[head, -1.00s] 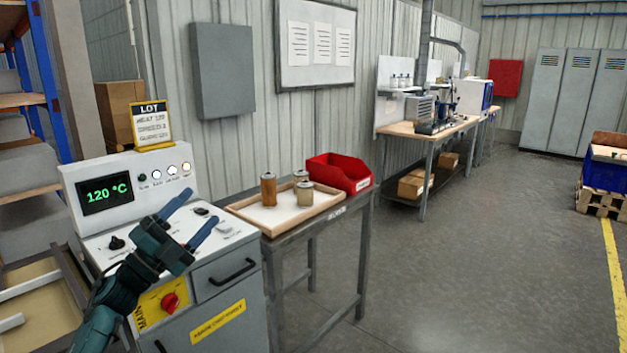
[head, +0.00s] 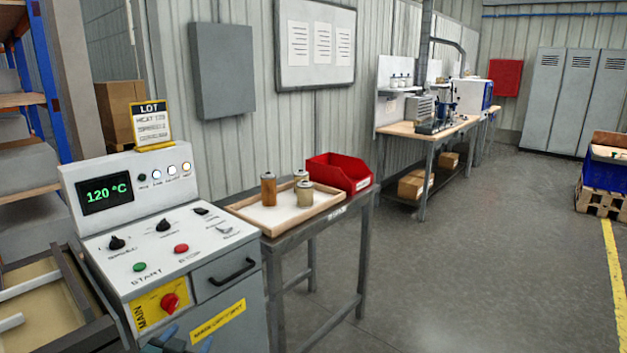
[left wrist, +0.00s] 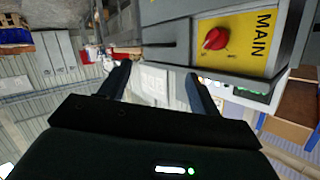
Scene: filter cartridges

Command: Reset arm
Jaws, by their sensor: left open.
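My left gripper (head: 182,342) shows only by its blue fingertips at the bottom edge of the head view, low in front of the control cabinet. In the left wrist view its two dark fingers (left wrist: 157,80) are spread apart with nothing between them. The control cabinet (head: 228,288) has a display reading 120 °C (head: 104,195), a green start button (head: 139,267), a red stop button (head: 181,248) and black knobs. Its red main switch (head: 170,302) on a yellow plate also shows in the left wrist view (left wrist: 215,39). My right gripper is out of view.
A wooden tray (head: 238,208) with several filter cartridges (head: 268,189) and a red bin (head: 340,172) stand on a table right of the cabinet. A LOT sign (head: 151,124) stands on top of the cabinet. The floor (head: 480,270) to the right is clear.

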